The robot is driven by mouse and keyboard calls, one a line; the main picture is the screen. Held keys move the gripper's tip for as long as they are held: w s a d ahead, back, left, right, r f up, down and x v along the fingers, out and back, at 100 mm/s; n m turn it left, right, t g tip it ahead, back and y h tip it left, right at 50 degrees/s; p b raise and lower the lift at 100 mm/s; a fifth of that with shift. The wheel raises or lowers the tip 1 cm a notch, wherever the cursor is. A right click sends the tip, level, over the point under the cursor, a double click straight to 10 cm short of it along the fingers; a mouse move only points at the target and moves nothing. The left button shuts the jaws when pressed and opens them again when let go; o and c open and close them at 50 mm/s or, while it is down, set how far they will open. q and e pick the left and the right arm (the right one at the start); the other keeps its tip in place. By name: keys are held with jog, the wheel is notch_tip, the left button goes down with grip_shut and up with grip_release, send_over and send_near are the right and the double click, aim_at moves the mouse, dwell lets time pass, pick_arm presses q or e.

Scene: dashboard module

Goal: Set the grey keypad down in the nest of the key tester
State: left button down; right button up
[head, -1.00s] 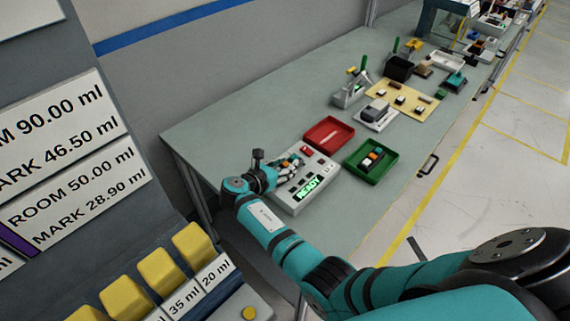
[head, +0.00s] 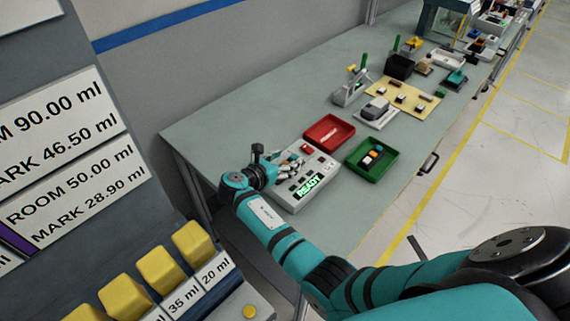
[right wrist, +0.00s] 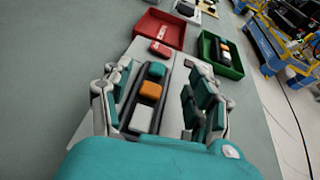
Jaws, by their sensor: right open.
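The key tester (head: 325,172) is a light grey box on the bench with a lit green READY display. In the right wrist view, its top (right wrist: 177,80) shows between and beyond my fingers. My right gripper (right wrist: 156,108) is open, one finger on each side of the keypad, with gaps visible. In the head view, my right gripper (head: 282,168) is over the tester and hides part of it. My left gripper is not in view.
A red tray (head: 340,120) stands just behind the tester. A green tray (head: 390,172) to its right holds a similar multi-coloured piece. Several fixtures stand farther along the bench. The bench top (head: 235,120) left of the red tray is clear.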

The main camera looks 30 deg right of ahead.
notch_tip(320, 180, up, 8)
jog(key=shift+r, duration=0.15)
dwell(0.3)
jog(key=shift+a, duration=0.1)
